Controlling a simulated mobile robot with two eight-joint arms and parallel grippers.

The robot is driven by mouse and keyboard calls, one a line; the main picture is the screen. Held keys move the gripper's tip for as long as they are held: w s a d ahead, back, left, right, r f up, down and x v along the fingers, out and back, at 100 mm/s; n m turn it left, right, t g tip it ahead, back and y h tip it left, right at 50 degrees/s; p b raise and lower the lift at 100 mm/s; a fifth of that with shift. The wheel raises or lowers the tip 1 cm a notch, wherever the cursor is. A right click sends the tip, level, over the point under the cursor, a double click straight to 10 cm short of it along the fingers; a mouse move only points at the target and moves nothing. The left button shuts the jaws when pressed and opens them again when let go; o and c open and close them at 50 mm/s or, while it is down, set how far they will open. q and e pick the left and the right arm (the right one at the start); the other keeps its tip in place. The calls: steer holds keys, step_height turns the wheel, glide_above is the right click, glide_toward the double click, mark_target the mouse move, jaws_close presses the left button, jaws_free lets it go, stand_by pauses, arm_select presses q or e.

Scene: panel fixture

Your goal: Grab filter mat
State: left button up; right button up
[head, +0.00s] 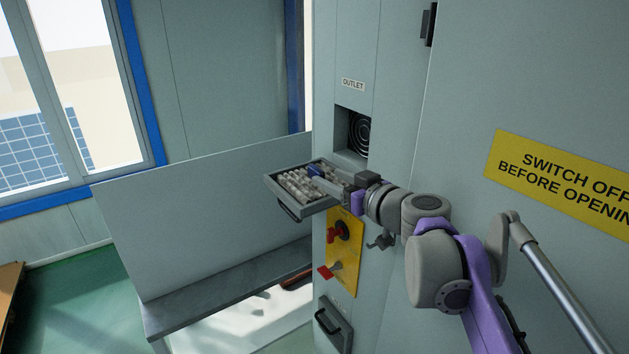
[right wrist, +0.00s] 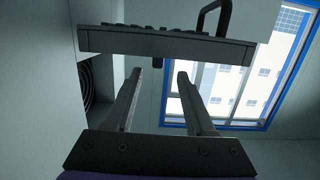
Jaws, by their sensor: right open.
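I cannot make out a filter mat for certain. A grey tray (head: 318,207) with a dark handle stands out from the cabinet front, just below and left of the outlet opening (head: 357,134). Rows of pale lumpy pieces (head: 295,185) and a small blue part lie in it; I cannot tell whether any is the mat. My right gripper (head: 326,184) reaches over the tray's right side, its fingers pointing left. In the right wrist view the fingers (right wrist: 160,74) are apart with nothing gripped, close to the tray's edge (right wrist: 165,42). My left gripper is not in view.
A yellow plate (head: 345,245) with a red-and-black switch and a red lever sits on the cabinet below the tray. A dark latch (head: 333,325) is lower down. A grey bench (head: 220,287) stands left of the cabinet. A window and open green floor are at the left.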

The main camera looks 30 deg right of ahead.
mark_target(323, 174)
steer(key=shift+w+a+f, duration=0.1)
steer(key=shift+w+f, duration=0.1)
steer(key=shift+w, duration=1)
steer(key=shift+w+d+f, duration=0.1)
steer(key=shift+w+f, duration=0.1)
steer(key=shift+w, duration=0.95)
steer(key=shift+w+a+f, duration=0.1)
steer(key=shift+w+f, duration=0.1)
steer(key=shift+w, duration=1)
jaws_close()
